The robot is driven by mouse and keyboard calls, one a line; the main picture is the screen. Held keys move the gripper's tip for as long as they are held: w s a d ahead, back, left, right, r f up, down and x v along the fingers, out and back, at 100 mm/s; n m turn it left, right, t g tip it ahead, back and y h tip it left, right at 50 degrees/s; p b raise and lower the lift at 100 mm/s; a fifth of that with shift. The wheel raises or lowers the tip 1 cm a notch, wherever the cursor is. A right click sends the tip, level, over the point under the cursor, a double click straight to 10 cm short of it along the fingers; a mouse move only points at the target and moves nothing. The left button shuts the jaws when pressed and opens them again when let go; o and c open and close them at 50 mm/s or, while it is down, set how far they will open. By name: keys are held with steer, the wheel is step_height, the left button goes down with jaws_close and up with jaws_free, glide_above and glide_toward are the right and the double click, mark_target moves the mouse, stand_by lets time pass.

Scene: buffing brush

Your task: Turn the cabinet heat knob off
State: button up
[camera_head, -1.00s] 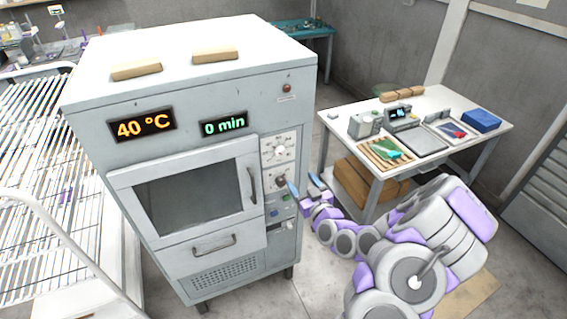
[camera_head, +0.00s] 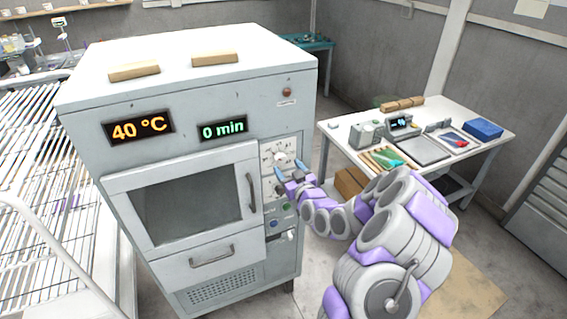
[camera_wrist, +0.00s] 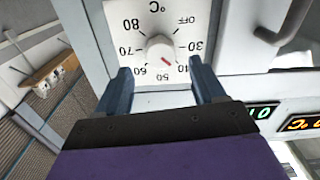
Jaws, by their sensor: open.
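The cabinet (camera_head: 90,160) is a tall grey-white box with an orange display reading 40 °C (camera_head: 139,128) and a green one reading 0 min (camera_head: 223,128). The heat knob (camera_wrist: 160,50) is white and round with a red pointer mark, on a white dial plate marked OFF and several temperatures. Its mark points near 40. In the head view the knob (camera_head: 281,158) is on the right panel. My gripper (camera_wrist: 159,82) is open, with its blue fingers on either side below the knob in the wrist view, apart from it. In the head view my gripper (camera_head: 289,172) is in front of the panel.
The cabinet door handle (camera_head: 251,192) stands out left of the panel. A dark lower knob is partly hidden by my gripper. A white table (camera_head: 468,122) with tools stands at the right, and a wire rack (camera_head: 35,200) at the left.

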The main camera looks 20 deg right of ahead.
mark_target(282, 160)
steer(key=shift+w, duration=2.1)
steer(key=c, duration=1.1)
steer(key=shift+o, duration=0.2)
